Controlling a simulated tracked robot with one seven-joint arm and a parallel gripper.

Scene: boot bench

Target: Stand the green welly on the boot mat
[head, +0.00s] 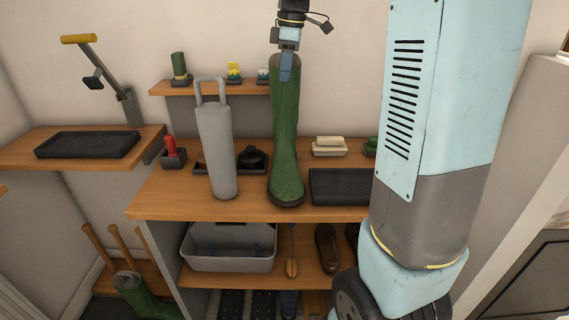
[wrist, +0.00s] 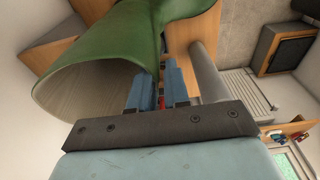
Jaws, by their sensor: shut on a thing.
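The green welly (head: 285,140) is upright over the bench, toe towards the head camera; I cannot tell whether its sole touches the top. My gripper (head: 286,66) is shut on its upper rim from above. In the wrist view the welly's open top (wrist: 105,75) lies left of my gripper (wrist: 160,88), its wall between the blue fingers. A flat dark tray-like mat (head: 338,187) lies on the bench just right of the welly, partly hidden by my body. A similar dark mat (head: 88,145) lies on the left side shelf. I cannot tell which is the boot mat.
A tall grey cylinder with a loop handle (head: 217,150) stands close left of the welly. Behind are a dark tray with a black item (head: 252,158), a red-topped item (head: 172,155) and stacked pale blocks (head: 329,146). Another green boot (head: 143,297) is low at left.

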